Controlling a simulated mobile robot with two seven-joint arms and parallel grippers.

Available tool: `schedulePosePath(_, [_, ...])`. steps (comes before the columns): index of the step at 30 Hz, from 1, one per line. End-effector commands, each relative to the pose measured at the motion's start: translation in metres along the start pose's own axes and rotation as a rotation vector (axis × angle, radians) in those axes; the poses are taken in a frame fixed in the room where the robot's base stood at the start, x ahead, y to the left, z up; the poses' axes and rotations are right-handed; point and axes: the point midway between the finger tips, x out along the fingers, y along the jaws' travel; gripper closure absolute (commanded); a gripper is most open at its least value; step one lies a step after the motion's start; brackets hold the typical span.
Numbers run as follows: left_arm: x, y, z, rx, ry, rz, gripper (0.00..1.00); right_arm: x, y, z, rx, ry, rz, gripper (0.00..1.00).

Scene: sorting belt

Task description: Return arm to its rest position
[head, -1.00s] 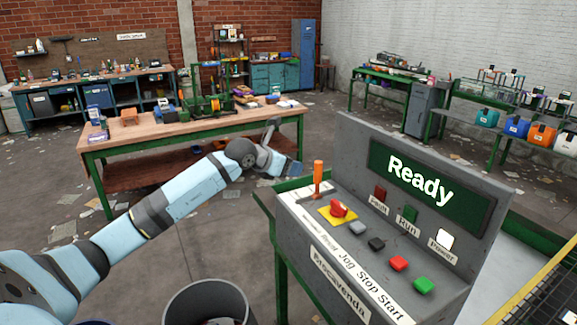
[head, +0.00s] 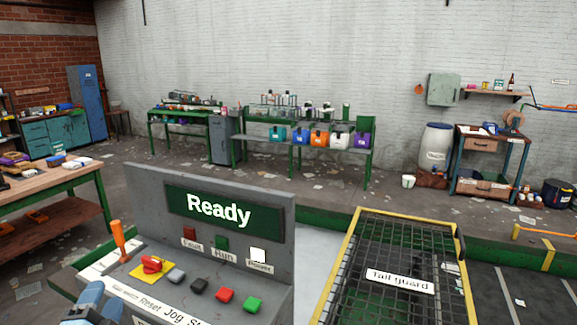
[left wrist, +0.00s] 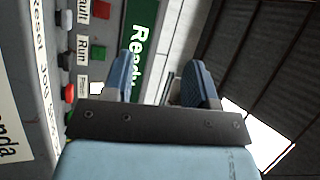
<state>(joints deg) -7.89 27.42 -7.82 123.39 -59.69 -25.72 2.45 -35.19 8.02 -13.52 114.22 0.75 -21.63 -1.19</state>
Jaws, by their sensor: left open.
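My left gripper (head: 98,303) shows at the bottom left edge of the head view, in front of the control console (head: 140,194). In the left wrist view its two blue fingers (left wrist: 162,80) stand apart with nothing between them. That view is tilted sideways, with the console's panel on its left side. The rest of my left arm is out of the head view. My right gripper is in neither view.
The console carries an orange lever (head: 118,238), a red knob on yellow (head: 152,264) and several buttons. Its screen (head: 222,212) reads "Ready". The mesh tail guard (head: 400,250) stands right of it. A wooden workbench (head: 60,180) is at the left.

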Motion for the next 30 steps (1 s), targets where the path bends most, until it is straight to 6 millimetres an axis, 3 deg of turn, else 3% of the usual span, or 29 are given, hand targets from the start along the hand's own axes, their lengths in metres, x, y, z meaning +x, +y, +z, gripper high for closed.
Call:
schedulePosePath(5, [-0.096, 0.063, 0.024, -0.445, -0.473, 0.316, 0.47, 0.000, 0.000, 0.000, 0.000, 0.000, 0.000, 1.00])
schedulePosePath(9, [-0.163, 0.097, 0.018, -0.636, -0.718, 0.559, 0.47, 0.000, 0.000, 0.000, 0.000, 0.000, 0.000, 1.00])
schedulePosePath(12, [-0.199, 0.110, 0.009, -0.712, -0.825, 0.691, 0.47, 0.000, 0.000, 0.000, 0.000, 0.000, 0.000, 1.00])
schedulePosePath(18, [-0.256, 0.122, -0.013, -0.812, -0.974, 0.914, 0.47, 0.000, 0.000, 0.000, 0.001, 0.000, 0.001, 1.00])
schedulePosePath(24, [-0.299, 0.123, -0.034, -0.876, -1.069, 1.098, 0.47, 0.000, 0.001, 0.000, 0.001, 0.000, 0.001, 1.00])
schedulePosePath(27, [-0.317, 0.122, -0.044, -0.899, -1.103, 1.179, 0.47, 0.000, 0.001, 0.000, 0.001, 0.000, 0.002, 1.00])
schedulePosePath(30, [-0.308, 0.134, -0.044, -0.914, -1.057, 1.151, 0.47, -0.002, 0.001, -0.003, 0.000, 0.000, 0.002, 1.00])
